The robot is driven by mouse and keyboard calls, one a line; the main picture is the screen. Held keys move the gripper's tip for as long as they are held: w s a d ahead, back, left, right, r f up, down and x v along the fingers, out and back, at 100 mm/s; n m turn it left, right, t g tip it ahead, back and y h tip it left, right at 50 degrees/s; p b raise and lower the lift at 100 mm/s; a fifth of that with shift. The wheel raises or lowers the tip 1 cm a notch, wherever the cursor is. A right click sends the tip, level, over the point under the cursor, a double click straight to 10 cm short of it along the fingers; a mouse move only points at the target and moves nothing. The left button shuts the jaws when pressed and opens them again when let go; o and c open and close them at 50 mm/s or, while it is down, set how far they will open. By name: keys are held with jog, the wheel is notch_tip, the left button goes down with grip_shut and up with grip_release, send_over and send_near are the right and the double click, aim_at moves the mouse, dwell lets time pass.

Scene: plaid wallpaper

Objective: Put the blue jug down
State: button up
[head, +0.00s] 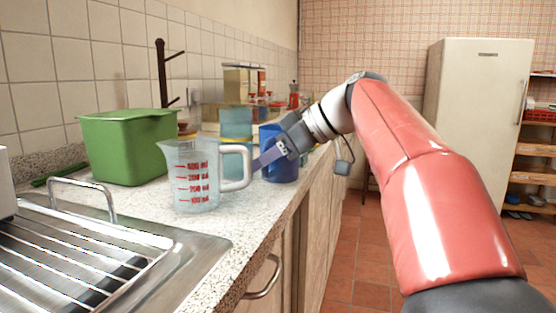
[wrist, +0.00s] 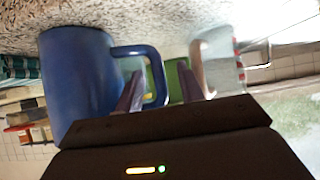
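The blue jug (head: 280,168) appears upright on the counter near its front edge, partly hidden behind my gripper (head: 264,159) in the head view. In the wrist view the picture is upside down, and the jug (wrist: 78,85) is at left with its handle toward the middle. My gripper's fingers (wrist: 157,88) are apart there. The outer bar of the jug's handle shows between them, with one finger overlapping the handle's loop. I cannot tell whether either finger touches it.
A clear measuring jug (head: 195,190) with red marks stands close by, its handle beside my fingers. A green tub (head: 125,150) is behind it. A metal drying rack (head: 70,255) is at front left. Bare counter (head: 240,215) shows in front.

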jog(key=shift+w+a+f, duration=0.1)
jog(key=shift+a+f, duration=0.1)
jog(key=shift+a, duration=0.1)
jog(key=shift+c, duration=0.5)
grip_shut()
jog(key=shift+r, duration=0.25)
